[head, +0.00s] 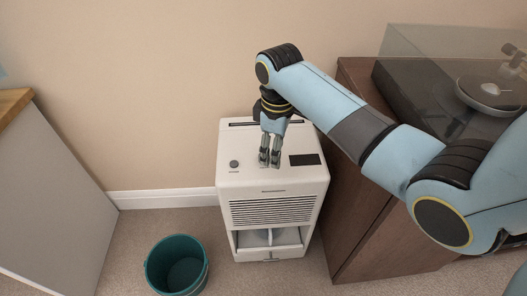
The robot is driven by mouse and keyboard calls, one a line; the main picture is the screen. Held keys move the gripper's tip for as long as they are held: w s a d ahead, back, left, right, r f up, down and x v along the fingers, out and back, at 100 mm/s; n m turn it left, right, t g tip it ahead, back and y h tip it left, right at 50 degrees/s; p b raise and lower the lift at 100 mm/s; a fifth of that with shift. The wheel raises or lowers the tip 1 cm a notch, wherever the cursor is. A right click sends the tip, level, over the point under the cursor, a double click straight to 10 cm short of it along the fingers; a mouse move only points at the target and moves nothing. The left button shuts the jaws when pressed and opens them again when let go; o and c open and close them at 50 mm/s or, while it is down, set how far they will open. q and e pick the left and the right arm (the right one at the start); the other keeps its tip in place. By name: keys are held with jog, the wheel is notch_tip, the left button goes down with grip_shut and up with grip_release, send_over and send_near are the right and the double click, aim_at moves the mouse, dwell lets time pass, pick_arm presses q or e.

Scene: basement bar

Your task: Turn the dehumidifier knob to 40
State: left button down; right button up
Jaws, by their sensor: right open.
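A white dehumidifier (230,184) stands on the carpet against the wall. A dark display panel (305,160) is on the right of its top, and a small dark round button or knob (234,164) is on the left. My right gripper (269,163) points down over the middle of the top, between these two, with its fingers close together but open. Whatever lies under the fingers is hidden, and I cannot tell whether they touch it. No knob scale or number is readable. My left gripper is not in view.
A teal bucket (177,265) stands on the carpet in front and to the left. A brown wooden cabinet (350,185) with a turntable (445,95) is close on the right. A grey cabinet (50,190) with a wooden top is at left.

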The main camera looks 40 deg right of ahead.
jog(key=w+r+n, duration=0.2)
jog(key=w+r, duration=0.3)
jog(key=f+b, duration=0.1)
jog(key=f, duration=0.4)
jog(key=f+b, duration=0.2)
jog(key=f, duration=0.4)
jog(key=shift+s+d, duration=0.1)
jog(key=shift+s, duration=0.1)
jog(key=shift+r, duration=0.1)
grip_shut()
